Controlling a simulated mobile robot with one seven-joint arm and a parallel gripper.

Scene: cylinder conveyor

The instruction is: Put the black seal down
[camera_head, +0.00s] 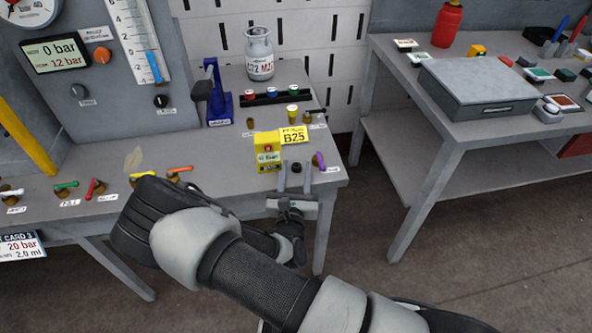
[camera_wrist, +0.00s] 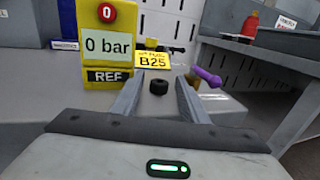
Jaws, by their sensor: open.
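The black seal (camera_head: 296,167) is a small dark ring near the front right of the grey bench, just right of the yellow gauge box. In the wrist view, the seal (camera_wrist: 158,86) appears between my two fingertips, with a gap showing on each side. It looks to be resting on the bench top. My gripper (camera_head: 295,174) is open, reaching over the bench's front edge with its fingers pointing away from me. Its fingers also show in the wrist view (camera_wrist: 159,88).
The yellow gauge box (camera_head: 268,153) reads 0 bar in the wrist view and stands close to the left finger. A purple-handled valve (camera_head: 319,160) is close on the right. A yellow B25 label (camera_head: 294,135) is behind. A second table (camera_head: 470,130) stands at right.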

